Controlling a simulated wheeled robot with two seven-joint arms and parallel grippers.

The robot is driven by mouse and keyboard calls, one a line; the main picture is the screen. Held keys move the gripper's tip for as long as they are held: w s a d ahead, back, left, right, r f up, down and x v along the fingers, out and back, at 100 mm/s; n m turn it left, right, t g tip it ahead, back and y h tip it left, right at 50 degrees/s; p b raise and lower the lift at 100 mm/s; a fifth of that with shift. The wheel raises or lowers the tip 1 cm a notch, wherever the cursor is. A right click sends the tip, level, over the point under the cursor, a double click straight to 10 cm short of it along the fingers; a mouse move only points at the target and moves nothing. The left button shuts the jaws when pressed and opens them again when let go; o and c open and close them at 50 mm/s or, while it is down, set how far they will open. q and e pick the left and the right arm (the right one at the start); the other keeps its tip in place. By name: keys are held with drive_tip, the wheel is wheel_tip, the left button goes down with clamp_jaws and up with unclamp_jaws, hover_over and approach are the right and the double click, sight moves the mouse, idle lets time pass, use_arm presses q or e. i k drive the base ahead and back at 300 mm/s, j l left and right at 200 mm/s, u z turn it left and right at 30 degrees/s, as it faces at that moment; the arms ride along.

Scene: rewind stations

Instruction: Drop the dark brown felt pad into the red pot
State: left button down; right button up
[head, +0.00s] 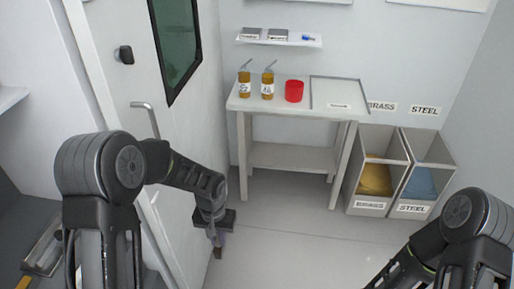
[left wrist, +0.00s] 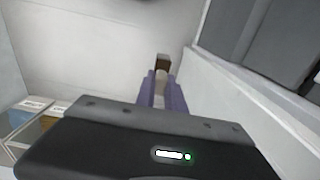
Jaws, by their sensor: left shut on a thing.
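The red pot (head: 294,91) stands upright on the small white table, to the right of two amber bottles. My left gripper (head: 217,245) hangs low over the floor by the door, well to the left of the table and below it. In the left wrist view its purple fingers (left wrist: 162,92) are shut on a small dark brown piece (left wrist: 163,63), which looks like the felt pad. The fingers hide part of it. My right gripper is out of view; only part of that arm shows at the lower right.
The white table (head: 290,161) also bears two amber bottles (head: 244,84) (head: 267,85) and a tray (head: 338,78). A shelf (head: 279,38) hangs above. Bins marked BRASS (head: 371,208) and STEEL (head: 412,209) stand at right. The door handle (head: 146,112) juts out near my left arm. Floor before the table is clear.

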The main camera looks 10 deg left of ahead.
sight(296, 99)
drive_tip(key=i+z, duration=0.2)
drive_tip(key=z, duration=0.25)
drive_tip(key=i+j+z, duration=0.15)
drive_tip(key=z, duration=0.3)
drive_tip(key=i+j+z, duration=0.3)
drive_tip(key=i+j, duration=0.85)
drive_tip(key=j, duration=0.1)
